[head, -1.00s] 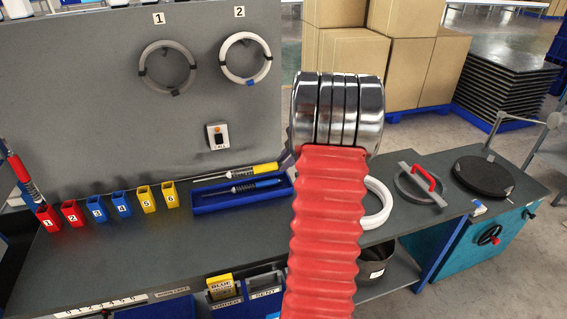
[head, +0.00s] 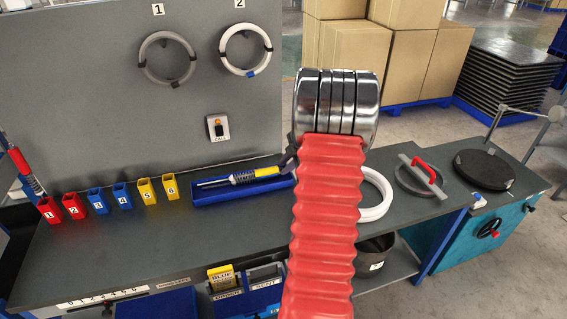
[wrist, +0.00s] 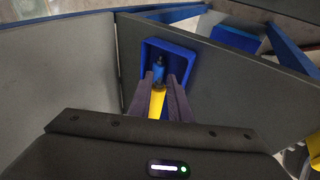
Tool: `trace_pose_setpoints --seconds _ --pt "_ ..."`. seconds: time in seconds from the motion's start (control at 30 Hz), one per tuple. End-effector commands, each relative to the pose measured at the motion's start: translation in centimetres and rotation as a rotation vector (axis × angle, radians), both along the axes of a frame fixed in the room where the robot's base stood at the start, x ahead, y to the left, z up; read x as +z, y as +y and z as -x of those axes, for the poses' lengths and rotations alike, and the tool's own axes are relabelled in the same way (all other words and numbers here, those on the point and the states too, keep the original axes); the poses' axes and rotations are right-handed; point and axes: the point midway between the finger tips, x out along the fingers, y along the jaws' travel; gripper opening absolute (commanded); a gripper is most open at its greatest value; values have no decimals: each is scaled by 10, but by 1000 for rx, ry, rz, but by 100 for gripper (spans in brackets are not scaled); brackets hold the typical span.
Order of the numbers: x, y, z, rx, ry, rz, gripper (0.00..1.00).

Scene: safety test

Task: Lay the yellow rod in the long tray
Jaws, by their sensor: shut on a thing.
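The yellow rod (head: 265,173), with a dark springy middle and a thin grey tip pointing left, is held level at the blue long tray (head: 215,199) on the bench. I cannot tell whether it touches the tray floor. My gripper (wrist: 164,82) is shut on its yellow end, which shows between the fingers in the wrist view (wrist: 157,103). In the head view my red sleeved arm hides most of the gripper.
Numbered red, blue and yellow holders (head: 122,195) stand left of the tray. A grey upright panel (head: 90,110) rises behind it. A white ring (head: 376,203) and a red-handled disc (head: 420,178) lie to the right. The bench front (head: 130,245) is clear.

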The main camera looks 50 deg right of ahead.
Motion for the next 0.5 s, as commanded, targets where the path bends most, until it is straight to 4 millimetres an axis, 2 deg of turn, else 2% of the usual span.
trace_pose_setpoints --seconds 0.5 --pt "-32 0 1 -2 0 -1 0"
